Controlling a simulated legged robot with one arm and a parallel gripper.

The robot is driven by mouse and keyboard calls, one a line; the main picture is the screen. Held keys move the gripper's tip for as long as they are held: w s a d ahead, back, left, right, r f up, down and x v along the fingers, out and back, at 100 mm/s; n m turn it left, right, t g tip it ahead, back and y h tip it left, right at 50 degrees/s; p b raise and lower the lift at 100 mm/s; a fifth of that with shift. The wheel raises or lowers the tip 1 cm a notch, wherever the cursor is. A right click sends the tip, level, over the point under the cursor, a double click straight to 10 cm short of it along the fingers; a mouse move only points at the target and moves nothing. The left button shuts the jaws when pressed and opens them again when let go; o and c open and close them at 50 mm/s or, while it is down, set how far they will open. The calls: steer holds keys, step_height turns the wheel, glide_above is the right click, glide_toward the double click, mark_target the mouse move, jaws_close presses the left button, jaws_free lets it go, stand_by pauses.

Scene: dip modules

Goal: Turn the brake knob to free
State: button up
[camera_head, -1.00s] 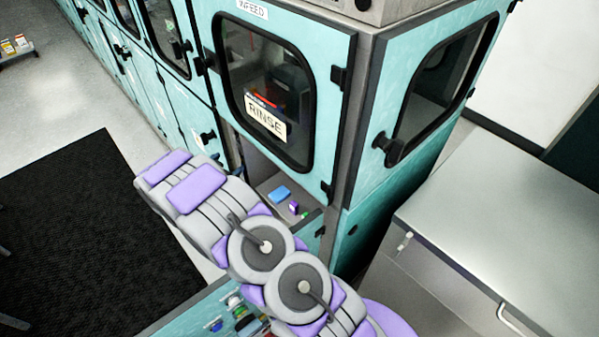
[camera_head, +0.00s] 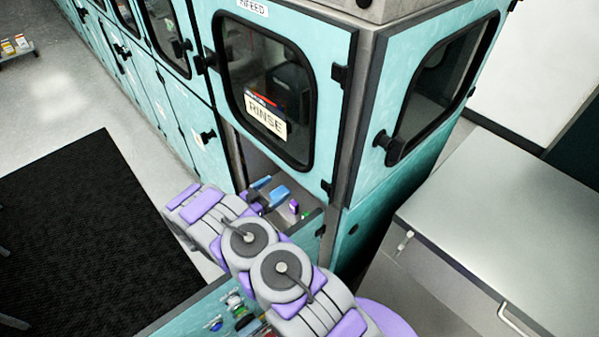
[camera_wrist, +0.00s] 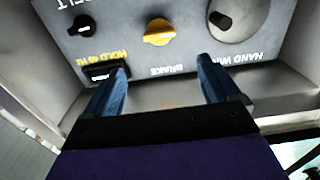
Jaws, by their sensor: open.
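The brake knob (camera_wrist: 158,32) is a yellow-orange knob on a grey panel (camera_wrist: 185,55) in the wrist view. Its label, seen upside down, reads "BRAKE". My gripper (camera_wrist: 163,72) has two blue fingers set apart, one on each side below the knob in the picture. The space between the fingers is empty, and they do not appear to touch the knob. In the head view, a small part of my gripper shows by the opening under the rinse window; the knob cannot be made out there.
On the panel, a black knob (camera_wrist: 80,25) is at left, a black "HOLD" block (camera_wrist: 105,70) is by the left finger, and a large round hand-wheel (camera_wrist: 236,18) is at right. In the head view, a cabinet door (camera_head: 335,60) rises above the opening.

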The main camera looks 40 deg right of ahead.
steer(key=w+d+b, duration=0.1)
steer(key=d, duration=1.1)
steer(key=shift+w+d, duration=0.25)
steer(key=shift+w, duration=0.15)
steer(key=c, duration=1.1)
